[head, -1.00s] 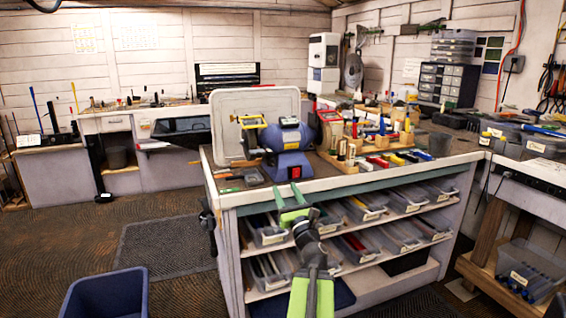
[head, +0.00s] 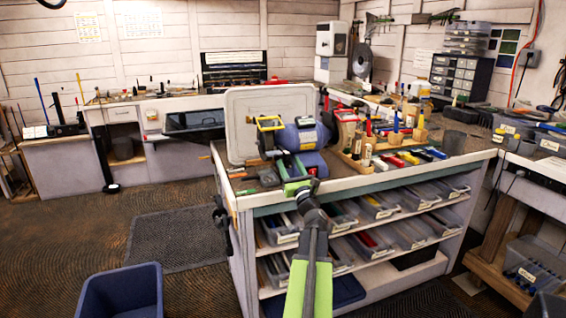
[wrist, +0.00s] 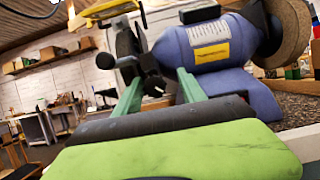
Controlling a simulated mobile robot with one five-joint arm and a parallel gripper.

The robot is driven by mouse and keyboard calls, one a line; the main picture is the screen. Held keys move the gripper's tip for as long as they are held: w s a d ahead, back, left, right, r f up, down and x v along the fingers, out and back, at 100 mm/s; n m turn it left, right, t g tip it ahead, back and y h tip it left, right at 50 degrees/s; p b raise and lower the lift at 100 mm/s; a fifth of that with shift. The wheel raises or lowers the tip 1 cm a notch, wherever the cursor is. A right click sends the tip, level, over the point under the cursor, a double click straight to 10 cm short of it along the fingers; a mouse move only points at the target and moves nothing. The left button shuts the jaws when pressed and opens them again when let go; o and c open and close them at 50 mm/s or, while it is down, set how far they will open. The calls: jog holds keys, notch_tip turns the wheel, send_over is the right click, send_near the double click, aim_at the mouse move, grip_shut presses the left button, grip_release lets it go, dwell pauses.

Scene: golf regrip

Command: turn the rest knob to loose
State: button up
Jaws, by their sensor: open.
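The blue bench grinder (head: 306,138) stands on the near corner of the workbench. In the wrist view its blue body (wrist: 215,45) carries a label, with a grinding wheel at the right. A small dark knob (wrist: 154,85) with a pale end, which looks like the rest knob, shows below the left part of the grinder. My gripper (wrist: 160,76) is open, with its two green fingers on either side of that knob; I cannot tell whether they touch it. In the head view my gripper (head: 293,172) is at the grinder's front, and the knob cannot be made out there.
Another black ball-ended lever (wrist: 88,42) sticks out left of the fingers. A wooden rack of bottles and tools (head: 385,150) stands right of the grinder. Bins (head: 410,230) fill the shelves below. A blue tub (head: 122,292) stands on the floor at the lower left.

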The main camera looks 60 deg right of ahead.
jog(key=shift+w, duration=0.1)
jog(key=shift+c, duration=0.5)
jog(key=shift+w+a, duration=0.15)
jog(key=shift+a, duration=0.05)
grip_shut()
jog(key=shift+n+t+y, duration=0.5)
jog(key=shift+n+y, duration=0.1)
jog(key=shift+n, duration=0.6)
jog(key=shift+o, duration=0.5)
grip_release()
jog(key=shift+f, duration=0.1)
